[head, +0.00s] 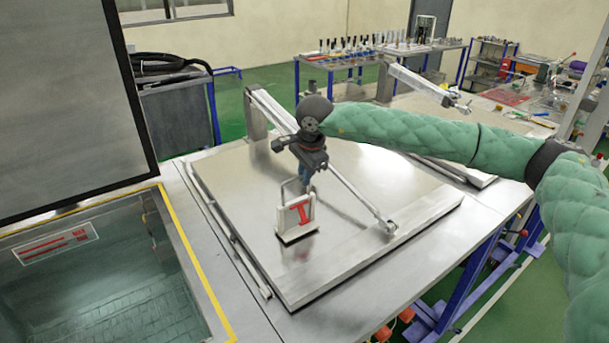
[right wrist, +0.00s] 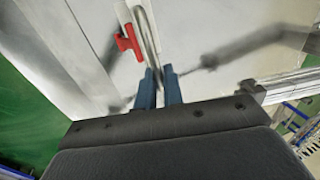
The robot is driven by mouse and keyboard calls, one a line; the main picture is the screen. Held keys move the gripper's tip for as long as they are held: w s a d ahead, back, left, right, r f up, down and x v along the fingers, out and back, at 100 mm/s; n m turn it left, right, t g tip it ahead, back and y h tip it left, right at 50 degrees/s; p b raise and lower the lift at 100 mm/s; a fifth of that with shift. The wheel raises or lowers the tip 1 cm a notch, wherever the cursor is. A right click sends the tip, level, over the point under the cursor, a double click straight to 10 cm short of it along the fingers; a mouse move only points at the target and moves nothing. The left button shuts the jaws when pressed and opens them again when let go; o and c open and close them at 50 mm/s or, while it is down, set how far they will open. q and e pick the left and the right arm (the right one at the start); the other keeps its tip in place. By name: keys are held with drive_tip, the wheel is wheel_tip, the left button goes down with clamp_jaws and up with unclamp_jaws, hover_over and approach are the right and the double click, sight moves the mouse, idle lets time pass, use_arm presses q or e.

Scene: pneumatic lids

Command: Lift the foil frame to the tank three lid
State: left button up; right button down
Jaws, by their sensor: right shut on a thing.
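The foil frame (head: 297,216) is a small pale block with a red mark and a wire loop handle on top. It is upright over the steel lid (head: 370,185) in the middle of the head view; I cannot tell whether its base touches the lid. My right gripper (head: 304,182) is above it, with its blue fingers shut on the handle. In the right wrist view the handle (right wrist: 147,40) runs down between the fingertips (right wrist: 159,78), with the red part of the frame (right wrist: 128,42) beside it. My left gripper is not in view. I see no label naming the lid's tank.
An open water tank (head: 100,290) with a yellow edge lies at the left, beside a dark upright panel (head: 65,100). A metal arm (head: 345,185) crosses the lid close to my gripper. Another lid (head: 470,170) lies behind at the right. The lid's front left is clear.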

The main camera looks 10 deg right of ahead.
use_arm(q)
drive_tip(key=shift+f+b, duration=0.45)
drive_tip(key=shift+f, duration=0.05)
use_arm(e)
drive_tip(key=shift+f, duration=0.5)
drive_tip(key=c, duration=1.5)
unclamp_jaws()
drive_tip(key=shift+o, duration=0.2)
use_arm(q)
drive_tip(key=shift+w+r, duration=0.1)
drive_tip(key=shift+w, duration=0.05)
use_arm(e)
drive_tip(key=shift+r, duration=0.15)
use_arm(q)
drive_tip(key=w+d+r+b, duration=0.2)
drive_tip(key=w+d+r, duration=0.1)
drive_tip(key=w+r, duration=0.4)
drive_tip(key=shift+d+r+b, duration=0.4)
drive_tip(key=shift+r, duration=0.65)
use_arm(e)
drive_tip(key=w+a+v, duration=0.1)
drive_tip(key=w+v, duration=0.1)
drive_tip(key=v, duration=1.7)
drive_tip(key=shift+r, duration=0.45)
